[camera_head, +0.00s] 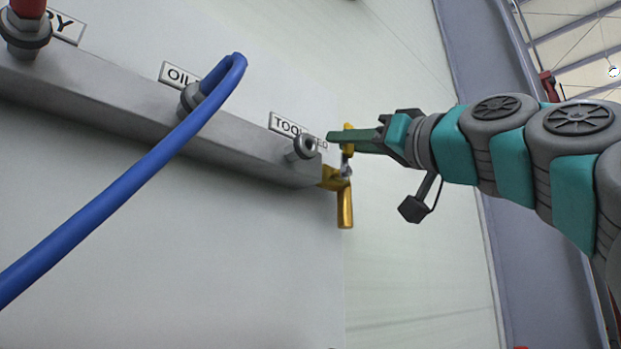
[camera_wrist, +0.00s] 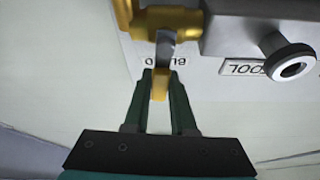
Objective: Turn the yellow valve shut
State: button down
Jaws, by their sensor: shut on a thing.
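The yellow valve (camera_head: 330,178) sits at the right end of a grey manifold bar on the pale wall. Its brass body (camera_wrist: 170,22) is at the top of the wrist view, with a short outlet pipe (camera_head: 345,208) hanging down. Its lever has a grey metal shank (camera_wrist: 165,48) and a yellow end (camera_wrist: 160,86). In the head view the lever points up from the body. My gripper (camera_head: 338,138) reaches in from the right. Its green fingers are shut on the yellow lever end, which shows between the fingertips in the wrist view (camera_wrist: 160,80).
The manifold bar (camera_head: 240,152) carries a bare grey port (camera_head: 304,147) close left of the valve. A blue hose (camera_head: 130,172) loops from the port by the OIL label (camera_head: 180,76). The wall below is clear.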

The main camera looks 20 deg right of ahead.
jog(key=shift+s+a+n+y+b, duration=0.15)
jog(key=shift+n+y+b, duration=0.25)
jog(key=shift+n+b, duration=0.4)
jog(key=shift+a, duration=0.1)
jog(key=c, duration=0.7)
grip_release()
jog(key=shift+c, duration=0.2)
jog(key=b+v, duration=0.1)
jog(key=v, duration=0.6)
jog(key=shift+s, duration=0.4)
jog(key=shift+f, duration=0.1)
